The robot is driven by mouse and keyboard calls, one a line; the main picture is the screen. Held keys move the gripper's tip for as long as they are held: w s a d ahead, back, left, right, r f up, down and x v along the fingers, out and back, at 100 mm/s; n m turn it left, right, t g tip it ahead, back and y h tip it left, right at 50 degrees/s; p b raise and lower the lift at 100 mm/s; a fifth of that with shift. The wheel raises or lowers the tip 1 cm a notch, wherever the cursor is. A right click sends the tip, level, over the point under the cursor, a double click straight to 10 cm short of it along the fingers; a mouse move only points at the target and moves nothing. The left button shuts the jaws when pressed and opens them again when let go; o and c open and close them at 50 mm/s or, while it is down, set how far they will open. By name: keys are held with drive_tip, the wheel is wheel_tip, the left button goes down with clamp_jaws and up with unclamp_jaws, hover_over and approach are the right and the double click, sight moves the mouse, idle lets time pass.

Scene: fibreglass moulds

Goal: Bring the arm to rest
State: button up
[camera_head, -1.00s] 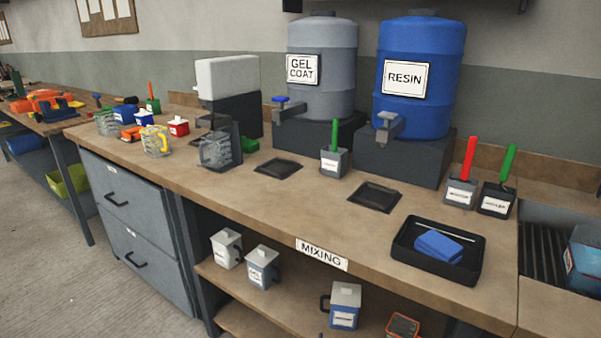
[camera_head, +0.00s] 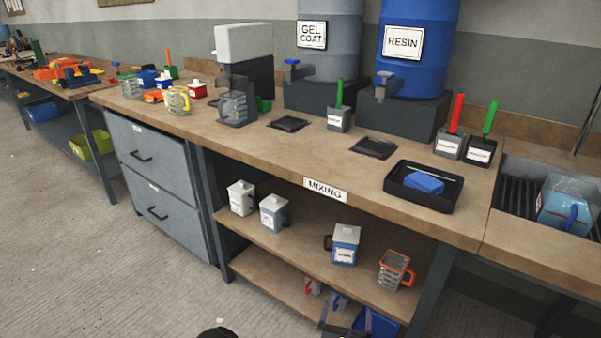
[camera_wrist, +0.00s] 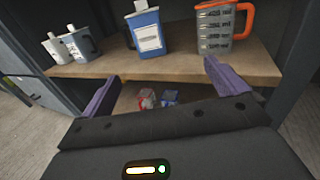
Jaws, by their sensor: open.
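My gripper (camera_wrist: 158,90) shows in the wrist view with its two purple fingers wide apart and nothing between them. It faces the open shelves under the mixing bench (camera_head: 290,170). Beyond the fingers, on the upper shelf (camera_wrist: 185,68), stand a blue lidded jug (camera_wrist: 147,32) and a clear measuring jug with an orange handle (camera_wrist: 216,30). Two grey-white lidded jugs stand to their left, the nearer one (camera_wrist: 78,44) partly blue-grey. In the head view only a small dark shape at the bottom edge may be part of my arm; the gripper is not seen there.
Resin (camera_head: 420,50) and gel coat (camera_head: 328,38) drums stand on the bench. A black tray (camera_head: 450,198) with a blue cloth sits near the front edge. A blue bin (camera_head: 375,322) is low under the shelves. The floor (camera_head: 130,270) at the left front is clear.

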drive_tip(key=s+d+r+m+g+y, duration=0.15)
drive_tip(key=s+r+m+g, duration=0.7)
drive_tip(key=m, duration=0.85)
drive_tip(key=s+d+r+m+g+y, duration=0.1)
drive_tip(key=s+r+m+g+y, duration=0.35)
drive_tip(key=s+r+m, duration=0.9)
drive_tip(key=w+r+m+g+p, duration=0.1)
drive_tip(key=w+r+p, duration=0.1)
drive_tip(key=r+p, duration=1.3)
drive_tip(key=w+r+m+h+p, duration=0.1)
drive_tip(key=w+r+p, duration=0.1)
drive_tip(key=r+p, duration=1.2)
drive_tip(key=shift+r+m+g+h+p, duration=0.3)
drive_tip(key=shift+r+m+g+p, duration=0.1)
drive_tip(key=shift+p, duration=0.7)
